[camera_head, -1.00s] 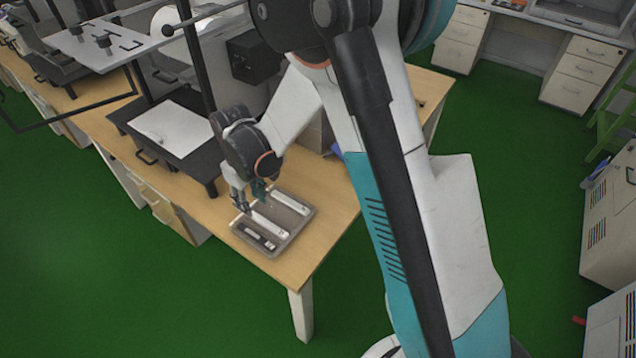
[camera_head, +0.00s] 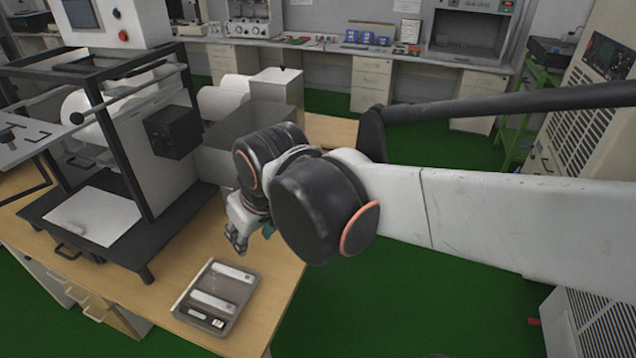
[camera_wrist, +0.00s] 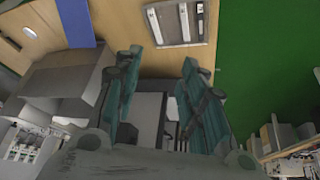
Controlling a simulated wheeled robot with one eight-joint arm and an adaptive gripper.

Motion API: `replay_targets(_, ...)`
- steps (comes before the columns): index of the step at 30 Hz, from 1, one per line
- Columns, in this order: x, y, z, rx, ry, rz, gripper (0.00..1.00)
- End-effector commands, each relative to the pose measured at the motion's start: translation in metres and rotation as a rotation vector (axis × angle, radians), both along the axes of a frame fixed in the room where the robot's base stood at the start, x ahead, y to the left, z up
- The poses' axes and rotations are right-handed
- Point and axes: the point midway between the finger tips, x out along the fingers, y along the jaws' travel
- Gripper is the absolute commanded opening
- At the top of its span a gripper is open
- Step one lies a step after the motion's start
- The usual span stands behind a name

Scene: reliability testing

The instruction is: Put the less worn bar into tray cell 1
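A grey tray (camera_head: 236,304) lies on the wooden table, with strip-shaped pieces side by side in it. The far strip (camera_head: 233,273) and the middle strip (camera_head: 213,302) are whitish; the near strip (camera_head: 205,319) is dark with white parts. The tray also shows at the top of the wrist view (camera_wrist: 171,38). Which strip is less worn, and the cell numbers, are too small to tell. My gripper (camera_head: 238,240) is above the table beyond the tray, apart from it. In the wrist view its teal fingers (camera_wrist: 163,62) are spread, with nothing between them.
A black-framed machine (camera_head: 115,190) with a white plate stands left of the tray. A grey box-like unit (camera_head: 228,140) stands behind my gripper. The table's right edge is close to the tray, with green floor beyond. A blue item (camera_wrist: 78,22) shows in the wrist view.

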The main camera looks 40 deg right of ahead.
Motion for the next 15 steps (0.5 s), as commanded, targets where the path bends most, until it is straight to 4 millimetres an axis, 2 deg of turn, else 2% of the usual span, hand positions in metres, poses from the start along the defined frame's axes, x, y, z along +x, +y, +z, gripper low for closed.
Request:
replay_targets(1, -0.013, -0.006, 0.002, 0.006, -0.023, -0.023, 0.38)
replay_targets(6, -0.042, -0.020, 0.007, 0.028, -0.094, -0.088, 0.38)
replay_targets(9, -0.054, -0.025, 0.007, 0.036, -0.124, -0.113, 0.38)
replay_targets(15, -0.062, -0.029, 0.007, 0.044, -0.152, -0.137, 0.38)
